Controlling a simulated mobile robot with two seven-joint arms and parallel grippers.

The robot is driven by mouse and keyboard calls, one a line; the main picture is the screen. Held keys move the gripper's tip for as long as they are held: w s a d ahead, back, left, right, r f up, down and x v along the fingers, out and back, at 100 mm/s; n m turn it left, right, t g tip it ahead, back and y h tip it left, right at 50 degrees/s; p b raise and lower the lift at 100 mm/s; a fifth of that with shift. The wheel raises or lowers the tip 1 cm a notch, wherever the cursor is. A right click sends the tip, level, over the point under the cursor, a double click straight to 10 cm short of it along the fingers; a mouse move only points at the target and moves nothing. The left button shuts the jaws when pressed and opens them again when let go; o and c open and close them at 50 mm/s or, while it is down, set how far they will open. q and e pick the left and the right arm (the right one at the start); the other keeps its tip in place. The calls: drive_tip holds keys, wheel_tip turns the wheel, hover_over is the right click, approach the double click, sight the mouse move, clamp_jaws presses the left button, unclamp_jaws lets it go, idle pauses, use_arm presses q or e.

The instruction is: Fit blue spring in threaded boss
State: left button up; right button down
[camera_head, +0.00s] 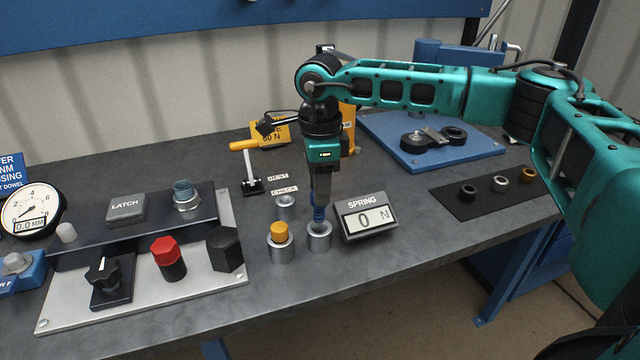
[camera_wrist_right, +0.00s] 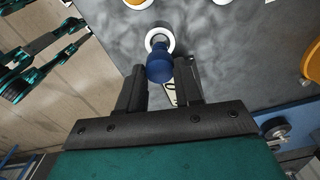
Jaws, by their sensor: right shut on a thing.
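The blue spring (camera_head: 319,214) stands upright below my right gripper (camera_head: 319,203), its lower end at the mouth of a silver cup (camera_head: 320,241). In the right wrist view the blue spring's rounded blue top (camera_wrist_right: 160,66) is between the fingertips of my right gripper (camera_wrist_right: 160,78), which is shut on it. The pale ring of the cup (camera_wrist_right: 160,38) shows just beyond. I cannot tell how far the spring sits inside the cup. A silver threaded fitting with a blue-grey top (camera_head: 186,197), which looks like the threaded boss, stands on the fixture at left. My left gripper is not in view.
A cup with a yellow spring (camera_head: 280,236) and an empty cup (camera_head: 286,206) stand close by. The SPRING display (camera_head: 366,217) reads 0 N, right beside the blue spring's cup. A red knob (camera_head: 166,256), black hex block (camera_head: 225,249) and LATCH block (camera_head: 126,209) crowd the fixture.

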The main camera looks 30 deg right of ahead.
drive_tip(key=shift+r, duration=0.15)
drive_tip(key=shift+r+p, duration=0.8)
drive_tip(key=shift+r, duration=1.05)
drive_tip(key=shift+s+a+f+n, duration=0.2)
drive_tip(key=shift+a+n, duration=0.2)
drive_tip(key=shift+n, duration=0.3)
drive_tip(key=s+a+f+n, duration=0.2)
drive_tip(key=a+n, duration=0.3)
drive_tip(key=n, duration=0.5)
drive_tip(key=s+a+f+n, duration=0.2)
drive_tip(key=s+a+n, duration=0.2)
drive_tip(key=n, duration=0.7)
drive_tip(key=shift+s+a+f+n, duration=0.2)
drive_tip(key=shift+s+a+n, duration=0.1)
drive_tip(key=shift+a, duration=0.4)
